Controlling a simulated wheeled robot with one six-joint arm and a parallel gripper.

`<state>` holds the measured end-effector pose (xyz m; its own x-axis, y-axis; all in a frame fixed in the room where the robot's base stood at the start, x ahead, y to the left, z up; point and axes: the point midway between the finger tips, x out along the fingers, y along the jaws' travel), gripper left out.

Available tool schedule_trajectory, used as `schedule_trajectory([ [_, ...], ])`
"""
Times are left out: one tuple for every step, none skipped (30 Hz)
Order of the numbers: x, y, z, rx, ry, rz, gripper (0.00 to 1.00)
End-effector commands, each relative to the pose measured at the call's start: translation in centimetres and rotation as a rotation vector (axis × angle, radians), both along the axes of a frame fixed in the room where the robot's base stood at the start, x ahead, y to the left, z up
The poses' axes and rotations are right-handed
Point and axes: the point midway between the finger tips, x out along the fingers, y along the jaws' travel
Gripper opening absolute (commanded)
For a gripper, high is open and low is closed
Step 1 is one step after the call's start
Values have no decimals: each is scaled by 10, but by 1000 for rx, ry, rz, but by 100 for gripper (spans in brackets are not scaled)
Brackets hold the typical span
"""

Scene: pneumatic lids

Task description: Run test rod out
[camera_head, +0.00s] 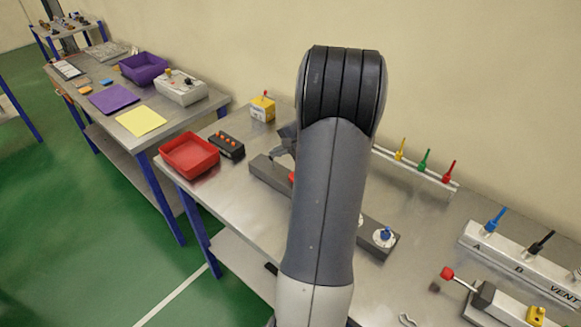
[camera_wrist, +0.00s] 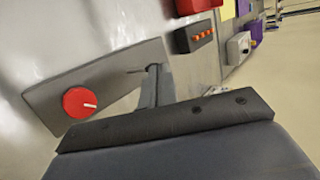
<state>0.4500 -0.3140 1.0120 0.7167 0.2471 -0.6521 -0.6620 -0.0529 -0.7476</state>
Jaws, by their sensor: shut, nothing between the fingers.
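A dark grey bar-shaped panel (camera_head: 262,174) lies on the near table. At its left part a red knob (camera_head: 291,177) is mostly hidden by my arm. In the wrist view the round red knob (camera_wrist: 80,102) has a white line and sits on the panel (camera_wrist: 120,80). A blue knob (camera_head: 385,234) on a white disc is at the panel's right end. A rod with a red ball end (camera_head: 447,273) sticks out to the left from a grey block (camera_head: 497,305) at lower right. My gripper (camera_wrist: 154,72) is shut and empty over the panel, beside the red knob and apart from it.
A black box with orange buttons (camera_head: 227,145), a red tray (camera_head: 189,155) and a yellow box (camera_head: 262,108) stand at left. A rail with coloured levers (camera_head: 423,161) and a labelled manifold (camera_head: 520,262) are at right. A metal clip (camera_head: 407,320) lies in front.

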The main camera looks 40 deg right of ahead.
Motion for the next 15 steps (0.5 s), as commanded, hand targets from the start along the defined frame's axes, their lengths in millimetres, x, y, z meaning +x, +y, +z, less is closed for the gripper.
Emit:
schedule_trajectory([
  [-1,0,0,0,0,0,0],
  [-1,0,0,1,0,-1,0],
  [-1,0,0,1,-1,-1,0],
  [-1,0,0,1,-1,-1,0],
  [-1,0,0,2,-1,0,0],
  [-1,0,1,1,-1,1,0],
  [-1,0,1,1,-1,1,0],
  [-1,0,2,1,-1,1,0],
  [-1,0,3,0,-2,0,0],
  [-1,0,4,0,-2,0,0],
  [-1,0,5,0,-2,0,0],
  [-1,0,7,0,-2,0,0],
  [-1,0,9,0,-2,0,0],
  [-1,0,10,1,-3,0,0],
  [-1,0,12,1,-3,0,0],
])
